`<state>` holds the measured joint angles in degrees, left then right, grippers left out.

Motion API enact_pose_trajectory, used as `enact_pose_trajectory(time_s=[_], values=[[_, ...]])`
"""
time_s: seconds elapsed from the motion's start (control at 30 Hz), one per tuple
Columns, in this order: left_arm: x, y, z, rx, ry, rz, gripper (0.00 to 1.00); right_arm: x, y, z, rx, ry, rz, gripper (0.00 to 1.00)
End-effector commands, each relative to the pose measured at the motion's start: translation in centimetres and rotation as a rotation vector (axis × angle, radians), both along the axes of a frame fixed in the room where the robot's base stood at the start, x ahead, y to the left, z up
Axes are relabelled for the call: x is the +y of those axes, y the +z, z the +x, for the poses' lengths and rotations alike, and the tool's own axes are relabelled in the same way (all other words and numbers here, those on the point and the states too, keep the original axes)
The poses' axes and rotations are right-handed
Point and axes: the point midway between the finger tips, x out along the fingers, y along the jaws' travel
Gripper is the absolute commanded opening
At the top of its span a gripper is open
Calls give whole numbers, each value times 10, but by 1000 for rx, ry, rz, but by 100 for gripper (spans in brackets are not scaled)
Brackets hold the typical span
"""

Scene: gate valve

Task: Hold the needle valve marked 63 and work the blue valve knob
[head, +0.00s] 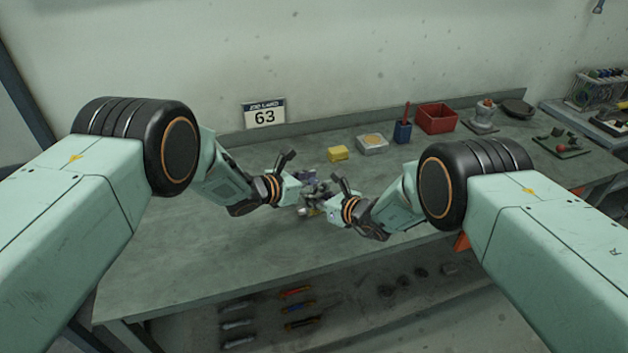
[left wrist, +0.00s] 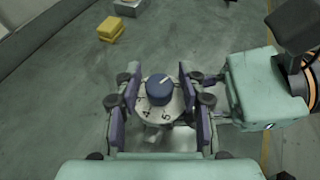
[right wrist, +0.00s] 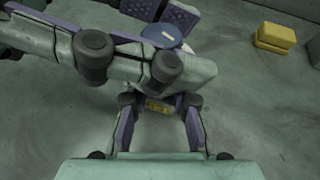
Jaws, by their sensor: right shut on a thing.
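The needle valve (head: 313,197) is above the middle of the bench, mostly hidden between my grippers in the head view. Its blue knob (left wrist: 158,89) has a white pointer line and sits on a pale numbered dial (left wrist: 147,113); 4 and 5 are readable. My left gripper (left wrist: 158,78) is open, its purple-padded fingers on either side of the knob with gaps showing. My right gripper (right wrist: 160,108) is shut on the valve body, near a yellow label (right wrist: 157,105) too small to read. The left gripper crosses above it in the right wrist view, partly covering the knob (right wrist: 163,36).
A yellow block (head: 338,154), a grey box (head: 372,144), a blue cup (head: 403,132) and a red bin (head: 437,118) stand along the back. The bench's left side (head: 190,240) is clear.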

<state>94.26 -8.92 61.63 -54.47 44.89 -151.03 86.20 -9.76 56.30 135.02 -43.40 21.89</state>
Motion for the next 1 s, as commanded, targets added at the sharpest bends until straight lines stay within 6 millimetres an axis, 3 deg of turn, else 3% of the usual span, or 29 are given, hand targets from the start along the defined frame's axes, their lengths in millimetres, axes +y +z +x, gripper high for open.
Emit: enact_pose_trajectory(time_s=[0.03,0.43,1.0], values=[[0,0,0,0,0,0,34,0,-7,-5,14,3,-7,0],[0,0,0,0,-1,0,0,0,-7,-5,14,2,-7,0],[-3,1,0,-2,152,-5,0,0,-7,-5,15,2,-6,0]])
